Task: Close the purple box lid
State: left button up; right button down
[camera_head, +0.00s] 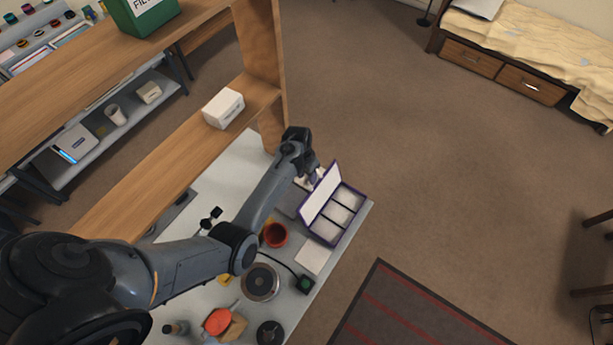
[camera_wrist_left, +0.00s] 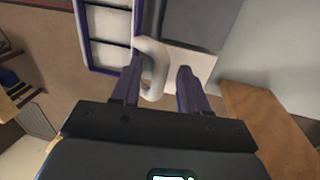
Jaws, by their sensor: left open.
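The purple box (camera_head: 345,212) stands near the right edge of the table, with white-floored compartments. Its lid (camera_head: 320,193) is open and stands steeply tilted along the box's left side, its pale face showing. My left gripper (camera_head: 313,174) is just behind the lid's upper end, on the side away from the compartments. In the left wrist view the purple fingers (camera_wrist_left: 156,86) are apart, and part of the purple-rimmed box (camera_wrist_left: 107,43) shows beyond them. A white curved piece (camera_wrist_left: 153,66) lies between or just beyond the fingers; I cannot tell whether they touch it. My right gripper is not in view.
A red-orange cup (camera_head: 274,235), a round metal-rimmed disc (camera_head: 260,282) and a white card (camera_head: 314,259) lie left of and in front of the box. A wooden shelf (camera_head: 170,182) with a white box (camera_head: 223,108) rises behind my arm. Open floor lies right of the table.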

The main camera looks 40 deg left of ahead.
pick_arm(q)
grip_shut()
dwell(0.3)
